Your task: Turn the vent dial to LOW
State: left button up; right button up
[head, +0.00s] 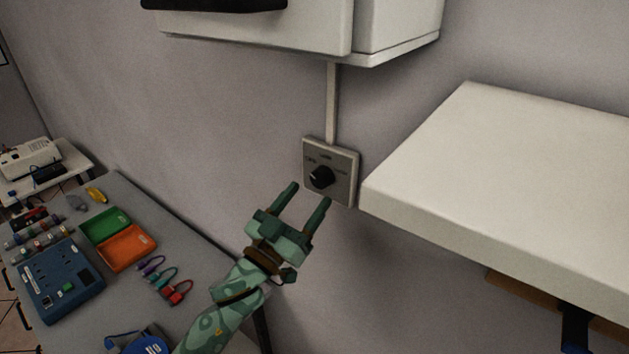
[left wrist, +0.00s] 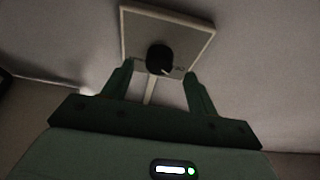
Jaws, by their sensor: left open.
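The vent dial (head: 321,177) is a round black knob on a pale square wall plate (head: 345,186). Small dark labels sit around the knob, too small to read surely. My left gripper (head: 308,193) is open and empty, its two fingers pointing up at the plate just below the dial. In the left wrist view the dial (left wrist: 159,59) shows ahead, between and beyond the fingertips (left wrist: 160,70), with the plate (left wrist: 190,33) behind it. I see no contact between fingers and dial. A small light mark shows on the knob's edge there. My right gripper is not in view.
A white cabinet (head: 260,28) hangs above, with a conduit (head: 331,100) running down to the plate. A thick white shelf (head: 500,160) juts out close to the right. A grey table (head: 185,235) at lower left holds green and orange trays, a blue box and several cables.

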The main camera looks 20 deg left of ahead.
aim_at(315, 182)
pick_arm(q)
jog(key=shift+x, duration=1.85)
jog(key=shift+c, duration=0.3)
jog(key=c, duration=0.9)
jog(key=shift+c, duration=0.2)
jog(key=shift+m+p, duration=0.35)
jog(key=shift+m, duration=0.15)
jog(key=m+g+h, duration=0.1)
jog(key=m, duration=0.1)
jog(key=m+h+p, duration=0.1)
jog(key=m, duration=0.2)
jog(key=m+g+h+p, duration=0.1)
jog(key=m+h, duration=0.1)
jog(key=m, duration=0.1)
jog(key=shift+w+a+r+g, duration=0.1)
jog(key=shift+a+r+g, duration=0.05)
jog(key=shift+a+g, duration=0.2)
jog(key=m+g+p, duration=0.1)
jog(key=m, duration=0.2)
jog(key=m+g+h+p, duration=0.1)
jog(key=m+p, duration=0.1)
jog(key=m, duration=0.2)
jog(key=shift+a+r+g, duration=0.1)
jog(key=shift+a+g, duration=0.05)
jog(key=shift+g, duration=0.1)
